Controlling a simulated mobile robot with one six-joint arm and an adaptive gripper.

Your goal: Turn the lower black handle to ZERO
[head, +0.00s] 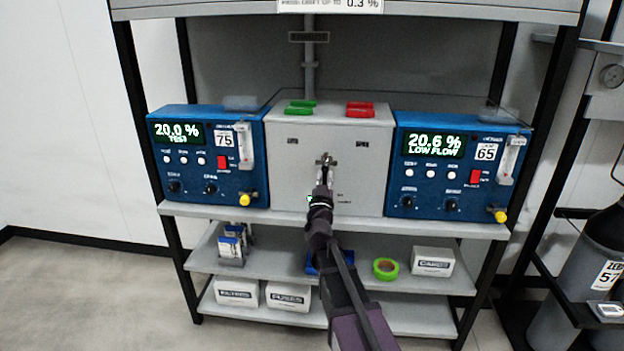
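A light grey box (290,175) stands on the shelf between two blue analysers. My gripper (326,162) is in front of the middle of its face, with my dark arm reaching up from below. A small dark shape shows at the gripper's tips, but I cannot tell fingers from handle there. The lower black handle is not clearly visible; my gripper and wrist cover the centre and lower middle of the face. Small labels on the box are too small to read. Whether the gripper is open or shut, or touches anything, I cannot tell.
The left analyser (190,150) reads 20.0 %, the right analyser (430,170) 20.6 % LOW FLOW. Green (300,107) and red (360,109) pieces lie on the box. Lower shelves hold white boxes (433,261) and a green roll (385,269). A grey cylinder (590,255) stands right.

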